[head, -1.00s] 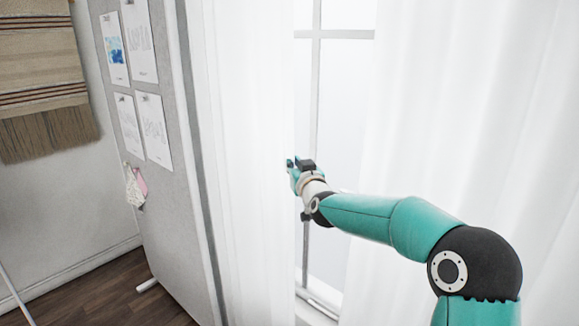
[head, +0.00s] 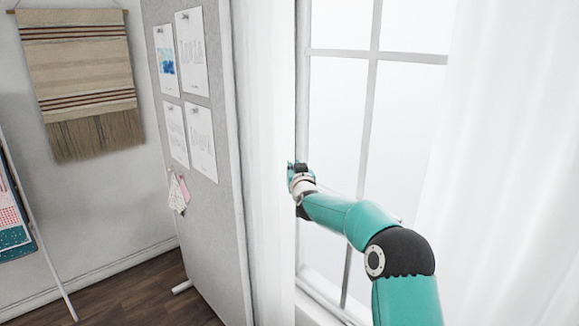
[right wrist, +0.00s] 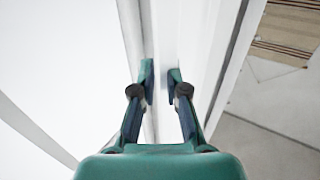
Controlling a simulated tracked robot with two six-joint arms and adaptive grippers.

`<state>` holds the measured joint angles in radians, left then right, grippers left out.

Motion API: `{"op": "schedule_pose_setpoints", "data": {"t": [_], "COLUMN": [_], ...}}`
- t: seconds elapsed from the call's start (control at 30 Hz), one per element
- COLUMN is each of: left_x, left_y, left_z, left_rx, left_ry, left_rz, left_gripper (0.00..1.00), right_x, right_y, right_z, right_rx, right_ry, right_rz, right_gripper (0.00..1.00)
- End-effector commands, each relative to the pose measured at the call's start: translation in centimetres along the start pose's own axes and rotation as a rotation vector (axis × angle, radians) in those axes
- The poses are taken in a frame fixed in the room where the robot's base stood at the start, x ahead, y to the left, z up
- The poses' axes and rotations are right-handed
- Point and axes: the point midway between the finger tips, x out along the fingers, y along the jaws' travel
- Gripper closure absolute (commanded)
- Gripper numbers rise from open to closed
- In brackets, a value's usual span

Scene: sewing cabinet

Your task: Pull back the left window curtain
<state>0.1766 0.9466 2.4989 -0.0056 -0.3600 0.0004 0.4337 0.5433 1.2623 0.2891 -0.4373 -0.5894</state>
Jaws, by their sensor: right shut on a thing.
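The left window curtain (head: 265,120) is a white, sheer cloth hanging in a narrow bunch at the left side of the window (head: 335,110). My right gripper (head: 293,168) is at the curtain's right edge, about halfway down what shows. In the right wrist view, the fingers of the right gripper (right wrist: 160,75) are close together on a white strip of the curtain (right wrist: 166,40). The fingertips are partly hidden in the head view. My left gripper is in neither view.
A grey pinboard (head: 215,190) with pinned papers stands just left of the curtain. The right curtain (head: 510,170) hangs at the right. A woven hanging (head: 80,75) is on the wall at the far left, with a leaning rack (head: 40,240) below it.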

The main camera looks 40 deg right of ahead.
Motion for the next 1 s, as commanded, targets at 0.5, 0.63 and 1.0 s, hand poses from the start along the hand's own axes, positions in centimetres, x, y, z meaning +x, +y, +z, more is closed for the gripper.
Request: {"op": "schedule_pose_setpoints", "data": {"t": [0.5, 0.63, 1.0], "left_x": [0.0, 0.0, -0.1], "left_y": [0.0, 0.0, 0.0], "left_z": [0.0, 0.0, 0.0], "left_rx": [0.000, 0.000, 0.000], "left_ry": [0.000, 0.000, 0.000], "left_rz": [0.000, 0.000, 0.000], "left_gripper": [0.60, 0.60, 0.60], "right_x": [0.0, 0.0, -1.3], "right_y": [0.0, 0.1, 0.1], "right_z": [-0.4, -0.4, -0.3], "right_rx": [0.001, 0.000, -0.001], "right_ry": [0.009, 0.008, 0.006], "right_rz": [0.002, 0.003, 0.003], "right_gripper": [0.61, 0.61, 0.61]}}
